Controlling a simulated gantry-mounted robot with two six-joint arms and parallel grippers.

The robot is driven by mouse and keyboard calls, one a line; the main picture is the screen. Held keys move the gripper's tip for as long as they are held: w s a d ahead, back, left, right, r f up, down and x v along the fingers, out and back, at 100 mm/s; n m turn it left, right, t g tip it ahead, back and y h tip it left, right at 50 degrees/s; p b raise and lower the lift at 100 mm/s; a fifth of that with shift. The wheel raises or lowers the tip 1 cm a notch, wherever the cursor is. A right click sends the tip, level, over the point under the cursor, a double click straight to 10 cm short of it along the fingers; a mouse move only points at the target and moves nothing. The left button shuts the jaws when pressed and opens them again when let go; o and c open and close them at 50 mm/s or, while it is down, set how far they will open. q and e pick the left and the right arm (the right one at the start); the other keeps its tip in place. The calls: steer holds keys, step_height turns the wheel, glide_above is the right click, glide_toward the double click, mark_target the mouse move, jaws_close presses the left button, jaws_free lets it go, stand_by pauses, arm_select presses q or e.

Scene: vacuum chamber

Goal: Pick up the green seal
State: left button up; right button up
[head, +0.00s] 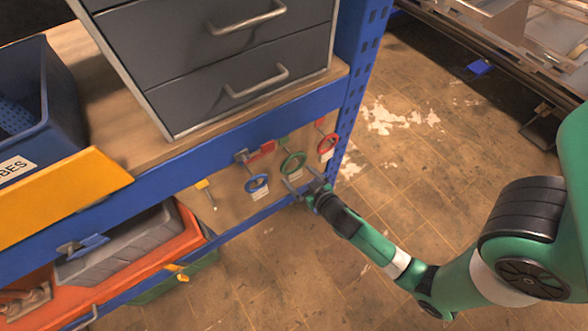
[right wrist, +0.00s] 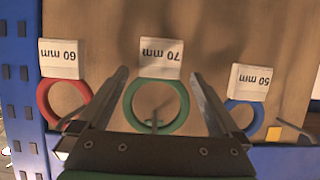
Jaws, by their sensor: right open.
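The green seal (head: 293,161) is a ring hanging on a wooden board below the shelf edge, between a red ring and a blue ring. In the right wrist view the green seal (right wrist: 156,82) sits between my two fingers, with a tag reading 70 mm (right wrist: 160,57) beside it. My right gripper (head: 304,182) is open, close to the board just below the green seal in the head view. Its fingers (right wrist: 159,82) lie on either side of the ring, and I cannot tell whether they touch it. The lower part of the ring is near the gripper body. My left gripper is not in view.
The red ring (head: 327,146) and blue ring (head: 257,184) hang close on either side, with tags of 60 mm (right wrist: 60,57) and 50 mm (right wrist: 250,82). A blue upright (head: 357,75) stands right of the board. A grey drawer unit (head: 225,70) sits above. Open floor (head: 420,180) lies to the right.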

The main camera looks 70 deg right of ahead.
mark_target(299, 169)
steer(key=shift+x, duration=0.9)
steer(key=shift+s, duration=0.1)
steer(key=c, duration=1.4)
steer(key=shift+r, duration=0.1)
steer(key=r+p, duration=0.3)
steer(key=r, duration=0.1)
steer(key=shift+s+a+r, duration=0.15)
steer(key=shift+s+a, duration=0.05)
steer(key=shift+s, duration=0.1)
steer(key=s+a+r+p, duration=0.4)
steer(key=s+r+p, duration=0.2)
steer(key=s, duration=0.6)
step_height(299, 169, up, 2)
steer(key=shift+s+r, duration=0.25)
steer(key=shift+s, duration=0.1)
